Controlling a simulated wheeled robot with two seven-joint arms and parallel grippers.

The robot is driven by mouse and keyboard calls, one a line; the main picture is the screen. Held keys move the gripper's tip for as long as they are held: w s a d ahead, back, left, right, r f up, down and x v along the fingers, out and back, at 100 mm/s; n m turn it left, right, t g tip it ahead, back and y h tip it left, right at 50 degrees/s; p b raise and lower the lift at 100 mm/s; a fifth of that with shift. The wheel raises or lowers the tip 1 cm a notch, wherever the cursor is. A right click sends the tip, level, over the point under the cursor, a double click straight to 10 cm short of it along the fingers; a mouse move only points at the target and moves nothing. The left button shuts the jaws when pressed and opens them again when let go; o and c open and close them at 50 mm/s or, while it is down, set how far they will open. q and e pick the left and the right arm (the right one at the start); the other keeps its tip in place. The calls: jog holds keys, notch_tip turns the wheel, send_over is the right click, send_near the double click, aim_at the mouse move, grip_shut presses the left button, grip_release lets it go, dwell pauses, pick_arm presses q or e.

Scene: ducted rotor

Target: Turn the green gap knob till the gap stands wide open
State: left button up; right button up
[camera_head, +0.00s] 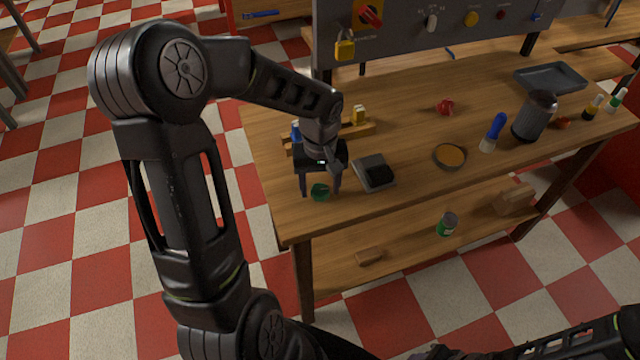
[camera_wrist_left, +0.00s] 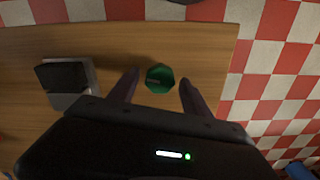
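The green knob (camera_head: 320,191) is a small faceted piece at the front left of the wooden table. It also shows in the left wrist view (camera_wrist_left: 160,79), between my fingertips. My left gripper (camera_head: 320,187) is open and points down over it, one finger on each side. In the left wrist view a narrow strip of wood shows between the knob and each finger of the gripper (camera_wrist_left: 160,81), so I see no contact. How far the fingertips are above the tabletop is hard to tell. I cannot make out the gap itself. My right gripper is out of view.
A grey block with a black top (camera_head: 374,172) stands close to the right of my left gripper. A wooden rack (camera_head: 360,130) is behind it. A shallow round dish (camera_head: 450,157), brush (camera_head: 493,132) and dark canister (camera_head: 534,116) stand farther right. A grey panel (camera_head: 400,35) rises at the back.

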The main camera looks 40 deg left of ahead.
pick_arm(q)
grip_shut()
dwell(0.4)
